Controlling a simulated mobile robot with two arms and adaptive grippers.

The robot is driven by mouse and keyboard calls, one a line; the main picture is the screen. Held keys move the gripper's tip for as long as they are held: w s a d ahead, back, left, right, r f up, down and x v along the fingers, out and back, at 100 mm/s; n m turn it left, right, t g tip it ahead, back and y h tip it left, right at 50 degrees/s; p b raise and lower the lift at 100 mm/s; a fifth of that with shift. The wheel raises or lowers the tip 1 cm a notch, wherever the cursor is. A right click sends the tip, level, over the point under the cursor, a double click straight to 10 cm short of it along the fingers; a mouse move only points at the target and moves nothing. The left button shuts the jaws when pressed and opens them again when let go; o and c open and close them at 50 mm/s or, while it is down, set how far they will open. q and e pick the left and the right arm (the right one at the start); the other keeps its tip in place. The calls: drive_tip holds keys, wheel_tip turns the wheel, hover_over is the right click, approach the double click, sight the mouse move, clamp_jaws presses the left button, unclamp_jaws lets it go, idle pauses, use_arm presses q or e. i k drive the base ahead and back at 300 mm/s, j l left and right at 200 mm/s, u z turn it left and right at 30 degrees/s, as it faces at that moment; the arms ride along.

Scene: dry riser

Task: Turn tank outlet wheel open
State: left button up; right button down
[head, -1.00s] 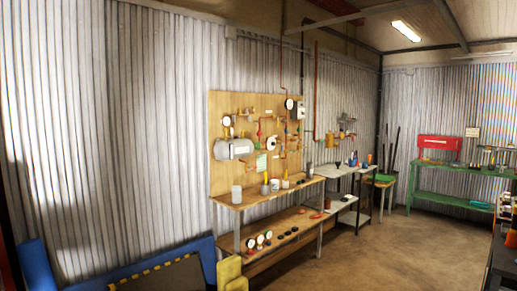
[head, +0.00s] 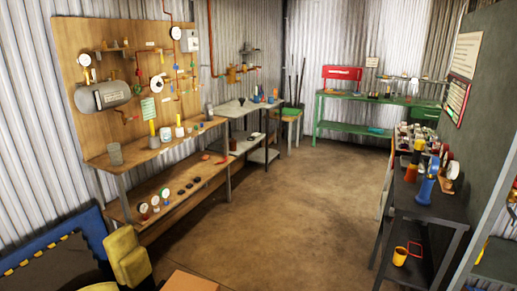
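A grey horizontal tank (head: 103,95) is mounted on the upright wooden board (head: 72,42) at the left of the head view. Pipes, gauges and small coloured fittings are fixed on the board to the right of the tank. A small reddish fitting (head: 131,118) sits by the tank's lower right end. It is too small to tell whether this is the outlet wheel or how it is set. Neither of my grippers is in view.
A wooden bench (head: 150,152) with cups and bottles runs below the board. A yellow padded block (head: 127,254) and a blue-edged panel (head: 92,226) stand at lower left. A dark bench (head: 420,206) stands at right. The concrete floor (head: 275,190) between is clear.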

sight(137, 89)
drive_tip(key=i+z, duration=0.4)
drive_tip(key=i, duration=1.65)
